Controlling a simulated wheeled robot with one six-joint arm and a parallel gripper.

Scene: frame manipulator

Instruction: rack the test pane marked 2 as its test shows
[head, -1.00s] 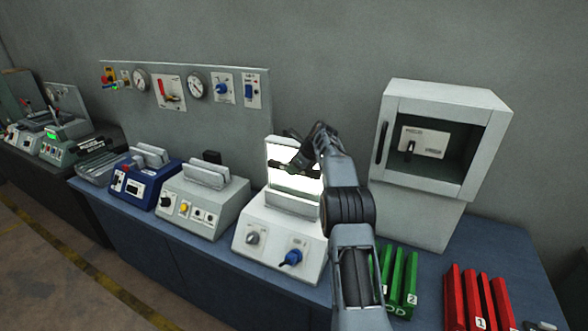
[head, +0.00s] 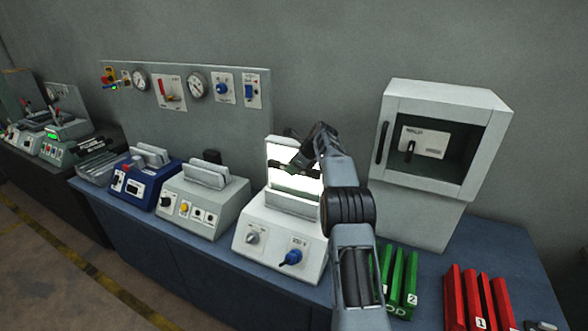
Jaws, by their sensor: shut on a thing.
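My gripper (head: 294,169) is in front of the bright lit panel (head: 279,153) of the white test box (head: 272,250). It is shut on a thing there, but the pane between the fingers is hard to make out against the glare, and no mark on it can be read. The box has a grey knob and a blue knob on its front. A green slotted rack (head: 395,282) with letters ending in "OD" stands at the lower right, partly hidden by my arm. A red slotted rack (head: 474,300) stands right of it. White number tags show on both racks.
A grey cabinet (head: 445,98) with a dark window and a handle stands behind the racks. A grey device (head: 205,205) and a blue device (head: 140,188) stand left of the white box. A gauge panel (head: 185,95) stands along the wall.

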